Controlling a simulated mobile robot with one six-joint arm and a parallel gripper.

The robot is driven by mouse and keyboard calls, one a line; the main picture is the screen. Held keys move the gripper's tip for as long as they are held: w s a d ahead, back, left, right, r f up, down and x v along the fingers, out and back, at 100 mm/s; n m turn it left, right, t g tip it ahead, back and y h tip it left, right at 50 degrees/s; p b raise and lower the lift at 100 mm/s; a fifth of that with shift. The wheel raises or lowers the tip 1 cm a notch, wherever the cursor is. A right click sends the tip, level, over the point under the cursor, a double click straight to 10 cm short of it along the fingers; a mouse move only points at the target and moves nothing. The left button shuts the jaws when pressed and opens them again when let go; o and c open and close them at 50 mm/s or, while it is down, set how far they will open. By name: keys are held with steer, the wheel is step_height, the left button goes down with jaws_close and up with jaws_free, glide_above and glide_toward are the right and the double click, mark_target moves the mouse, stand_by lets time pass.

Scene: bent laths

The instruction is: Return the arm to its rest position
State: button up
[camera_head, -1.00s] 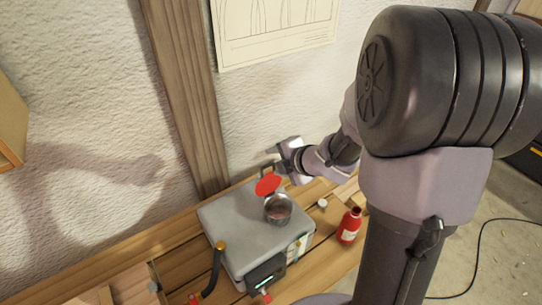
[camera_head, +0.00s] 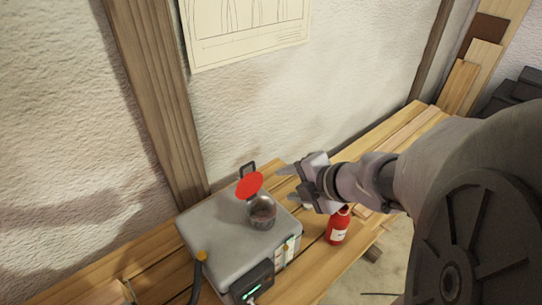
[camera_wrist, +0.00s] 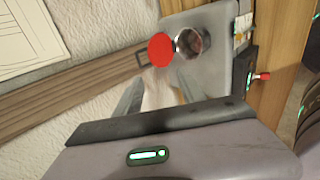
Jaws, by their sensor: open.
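My gripper (camera_head: 287,184) is open in the head view, just right of the grey box and above the wooden bench (camera_head: 325,277). Its jaws point left and look empty. My arm reaches in from the right side of that view. In the wrist view my gripper (camera_wrist: 155,90) shows its two fingers spread, with nothing between them.
A red bottle (camera_head: 338,228) stands close below my gripper. A black lever (camera_head: 198,275) is in front. The wall is behind.

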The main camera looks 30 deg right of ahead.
steer(key=w+d+r+m+t+h+b, duration=0.2)
steer(key=w+d+r+m+h+b, duration=0.15)
steer(key=m+h+b, duration=0.35)
steer(key=s+a+f+m+g+y+b, duration=0.3)
steer(key=s+a+f+m, duration=0.3)
steer(key=a, duration=0.4)
steer(key=s+a+f+m+g+y+b, duration=0.2)
steer(key=s+a+f+m+y+b, duration=0.2)
steer(key=s+a+f+m, duration=0.3)
steer(key=s+a+m, duration=0.1)
steer(key=a+m, duration=0.1)
steer(key=m, duration=0.2)
steer(key=shift+a+m+g, duration=0.3)
steer(key=shift+a+g, duration=0.05)
steer(key=shift+g, duration=0.05)
steer(key=shift+d, duration=0.1)
